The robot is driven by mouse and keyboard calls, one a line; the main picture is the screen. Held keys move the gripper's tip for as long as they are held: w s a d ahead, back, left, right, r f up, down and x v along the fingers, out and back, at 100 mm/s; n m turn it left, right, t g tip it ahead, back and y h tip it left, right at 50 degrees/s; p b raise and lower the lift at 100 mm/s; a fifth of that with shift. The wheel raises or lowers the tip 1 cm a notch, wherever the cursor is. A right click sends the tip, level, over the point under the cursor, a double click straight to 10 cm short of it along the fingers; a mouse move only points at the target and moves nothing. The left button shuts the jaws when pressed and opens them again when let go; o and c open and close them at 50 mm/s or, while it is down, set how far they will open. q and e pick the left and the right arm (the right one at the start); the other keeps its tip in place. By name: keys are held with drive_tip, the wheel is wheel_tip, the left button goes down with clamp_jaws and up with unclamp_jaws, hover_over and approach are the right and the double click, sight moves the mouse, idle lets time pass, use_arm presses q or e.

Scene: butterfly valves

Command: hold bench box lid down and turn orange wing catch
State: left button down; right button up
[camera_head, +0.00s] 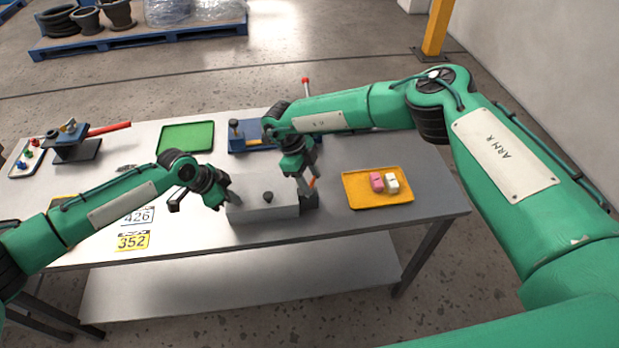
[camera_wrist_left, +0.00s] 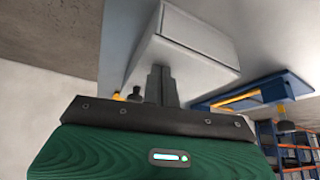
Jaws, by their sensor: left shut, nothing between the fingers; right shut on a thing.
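My left gripper (camera_head: 229,197) is shut and empty at the lid's left end. In the left wrist view its closed fingers (camera_wrist_left: 156,72) overlap the pale box (camera_wrist_left: 195,42); I cannot tell if they touch. My right gripper (camera_head: 306,184) points down at the box's right end, shut on the orange wing catch (camera_head: 313,181), which its fingers partly hide.
A yellow tray (camera_head: 357,199) with a pink and a white block lies to the right. Behind are a green tray (camera_head: 186,138) and a blue fixture (camera_head: 238,146). A red-handled valve (camera_head: 108,129) stands at the back left. Number plates lie left of the box.

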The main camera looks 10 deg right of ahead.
use_arm(q)
drive_tip(key=shift+a+f, duration=0.1)
drive_tip(key=shift+f, duration=0.15)
use_arm(e)
drive_tip(key=m, duration=0.2)
drive_tip(key=m+g+y, duration=0.1)
drive_tip(key=m, duration=0.2)
drive_tip(key=shift+d+m+g+y, duration=0.1)
drive_tip(key=shift+m+g+y, duration=0.2)
drive_tip(key=m+y, duration=0.1)
drive_tip(key=m, duration=0.1)
drive_tip(key=m+y, duration=0.1)
drive_tip(key=m, duration=0.2)
drive_tip(key=shift+d+m+g, duration=0.1)
drive_tip(key=shift+m+g, duration=0.2)
use_arm(q)
drive_tip(key=shift+s, duration=0.1)
use_arm(e)
drive_tip(key=o, duration=1)
drive_tip(key=shift+w, duration=0.1)
drive_tip(key=v, duration=1.2)
drive_tip(key=shift+d, duration=0.2)
